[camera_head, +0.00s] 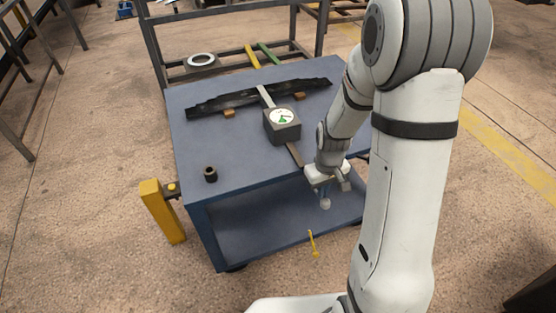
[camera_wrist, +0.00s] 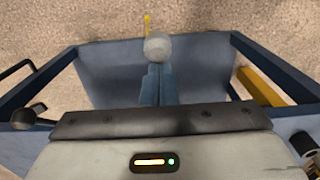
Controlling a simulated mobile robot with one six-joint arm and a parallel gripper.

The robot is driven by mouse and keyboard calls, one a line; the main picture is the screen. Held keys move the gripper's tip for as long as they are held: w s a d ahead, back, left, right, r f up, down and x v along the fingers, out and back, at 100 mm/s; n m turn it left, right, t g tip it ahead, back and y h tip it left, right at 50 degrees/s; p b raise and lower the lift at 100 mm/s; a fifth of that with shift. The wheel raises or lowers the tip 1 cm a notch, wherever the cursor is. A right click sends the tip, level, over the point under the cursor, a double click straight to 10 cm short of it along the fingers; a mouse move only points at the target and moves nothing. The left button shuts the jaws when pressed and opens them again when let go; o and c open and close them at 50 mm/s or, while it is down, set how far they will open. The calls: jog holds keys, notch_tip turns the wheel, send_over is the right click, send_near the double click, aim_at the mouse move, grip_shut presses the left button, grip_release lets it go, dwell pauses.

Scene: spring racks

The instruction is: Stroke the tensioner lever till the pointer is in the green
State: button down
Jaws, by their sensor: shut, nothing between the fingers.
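The tensioner is a dark grey box (camera_head: 284,132) on the blue cart top, with a white dial (camera_head: 282,116) carrying green marks. The pointer is too small to read. A brown bar (camera_head: 295,155), apparently the lever, runs from the box toward the front edge; its near end is hidden by my gripper. My gripper (camera_head: 325,195) is shut, pointing down at the cart's front edge, right of the box. A pale round knob (camera_head: 325,204) shows at its fingertips, also in the wrist view (camera_wrist: 157,46). I cannot tell whether it joins the bar.
A long black leaf spring (camera_head: 240,99) lies across the blue cart top (camera_head: 240,150) behind the box. A dark bushing (camera_head: 210,174) stands at the front left. A yellow post (camera_head: 160,210) is beside the cart. A yellow piece (camera_head: 313,244) shows below the gripper.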

notch_tip(320, 180, down, 10)
jog(key=b, duration=0.7)
notch_tip(320, 180, up, 18)
jog(key=p, duration=1.3)
jog(key=shift+r+p, duration=0.25)
jog(key=shift+p, duration=0.05)
jog(key=shift+r, duration=0.1)
